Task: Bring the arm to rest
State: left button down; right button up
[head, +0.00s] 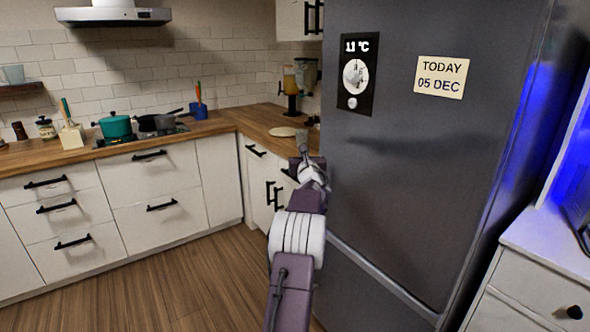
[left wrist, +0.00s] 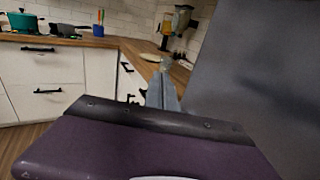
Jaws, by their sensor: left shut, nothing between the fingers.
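My left arm rises from the bottom middle of the head view, stretched forward beside the grey fridge (head: 430,170). My left gripper (head: 303,140) is at its far end, in front of the wooden counter's right part. In the left wrist view the left gripper (left wrist: 163,78) points away toward the counter, with its fingers together and nothing between them. The fridge's grey side (left wrist: 260,90) fills the right of that view. My right gripper is in neither view.
The wooden counter (head: 215,128) carries a green pot (head: 116,127), a dark pan (head: 156,123), a blue utensil holder (head: 198,111) and a juice dispenser (head: 291,85). White drawers (head: 150,185) stand below. A white cabinet (head: 545,260) is at the right. The wooden floor (head: 160,285) at lower left is clear.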

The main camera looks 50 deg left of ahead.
pick_arm(q)
jog(key=s+b, duration=0.1)
jog(key=s, duration=0.2)
jog(key=shift+s+a, duration=0.15)
jog(key=shift+s, duration=0.05)
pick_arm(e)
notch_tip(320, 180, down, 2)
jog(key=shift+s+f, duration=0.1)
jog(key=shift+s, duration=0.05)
pick_arm(q)
jog(key=shift+r, duration=0.1)
